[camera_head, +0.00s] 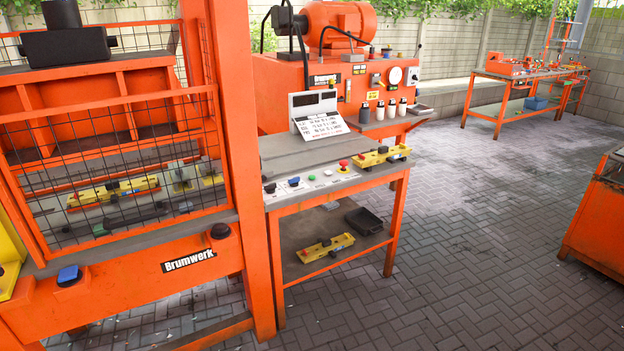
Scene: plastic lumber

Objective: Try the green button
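A small green button (312,178) sits on the front panel strip of the orange-framed bench (300,152), near the middle of a row of controls. To its left are a dark blue knob (294,182) and a black knob (270,188). To its right are a small white button (328,173) and a red mushroom button (343,166). Nothing covers the green button. Neither of my grippers shows in the head view.
An orange press with a mesh guard (120,170) stands directly left of the bench. A yellow control box (375,158) lies at the bench's right end, and another (325,248) on the lower shelf beside a black tray (363,220). The paved floor (470,240) in front is clear.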

